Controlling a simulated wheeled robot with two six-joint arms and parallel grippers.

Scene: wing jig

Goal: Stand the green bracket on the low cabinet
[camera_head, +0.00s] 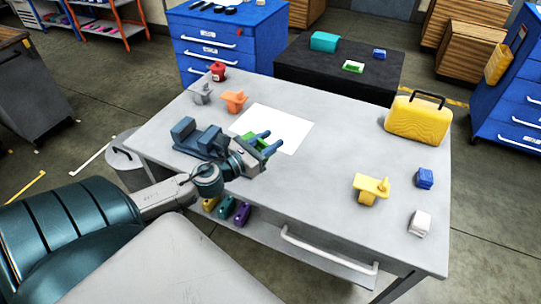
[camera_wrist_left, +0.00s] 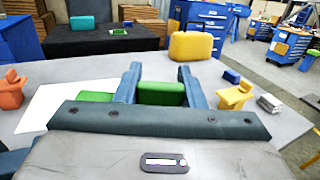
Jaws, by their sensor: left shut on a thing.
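The green bracket (camera_head: 250,139) is between the two blue fingers of my left gripper (camera_head: 269,140), over the work table by the white sheet. In the left wrist view the bracket (camera_wrist_left: 160,93) shows between the fingers, its lower part hidden by the gripper body. My left gripper is shut on it. I cannot tell how far above the table it is. The low cabinet (camera_head: 385,72) is the black one behind the table. On it are a teal box (camera_head: 324,41), a small green and white piece (camera_head: 353,67) and a small blue block (camera_head: 379,54). My right gripper is not in view.
The grey table (camera_head: 325,185) bears a white sheet (camera_head: 285,122), a yellow case (camera_head: 418,118), a yellow bracket (camera_head: 370,188), an orange bracket (camera_head: 234,101) and a dark blue fixture (camera_head: 190,146). A blue drawer cabinet (camera_head: 225,45) stands left of the low cabinet. The low cabinet's front top is mostly clear.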

